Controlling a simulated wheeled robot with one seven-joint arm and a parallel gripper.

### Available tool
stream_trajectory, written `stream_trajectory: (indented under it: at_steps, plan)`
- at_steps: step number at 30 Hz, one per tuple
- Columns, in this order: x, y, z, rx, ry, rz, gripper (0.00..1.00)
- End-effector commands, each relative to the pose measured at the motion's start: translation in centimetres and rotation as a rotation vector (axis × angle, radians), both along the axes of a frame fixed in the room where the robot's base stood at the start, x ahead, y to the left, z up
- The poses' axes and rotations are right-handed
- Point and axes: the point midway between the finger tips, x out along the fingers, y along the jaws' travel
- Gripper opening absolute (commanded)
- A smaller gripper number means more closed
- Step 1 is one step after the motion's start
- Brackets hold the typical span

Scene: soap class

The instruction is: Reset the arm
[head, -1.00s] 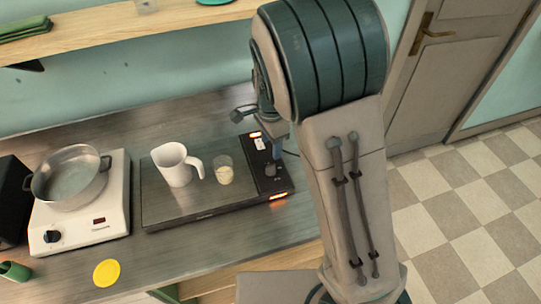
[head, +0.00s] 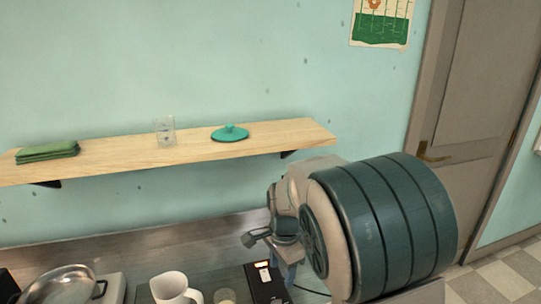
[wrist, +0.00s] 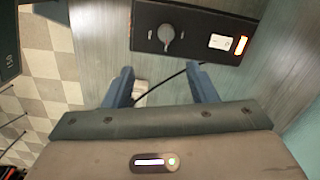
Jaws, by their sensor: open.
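My gripper (wrist: 162,88) is open and empty in the wrist view, its two blue fingers apart with a dark cable and a small white object showing between and beyond them.
A wooden shelf (head: 190,151) holds green cloths (head: 47,151), a clear glass (head: 165,131) and a teal lid (head: 230,133). A door (head: 470,110) is at right.

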Motion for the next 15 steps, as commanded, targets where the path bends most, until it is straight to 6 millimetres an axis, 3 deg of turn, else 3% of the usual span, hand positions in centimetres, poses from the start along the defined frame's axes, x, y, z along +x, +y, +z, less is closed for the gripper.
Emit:
stream_trajectory:
  at_steps: [6,15]
  plan:
    - [-3.5,-3.7,3.8,0.07,-0.065,0.221,0.52]
    - [-9.6,-8.0,7.7,0.048,-0.205,0.579,0.52]
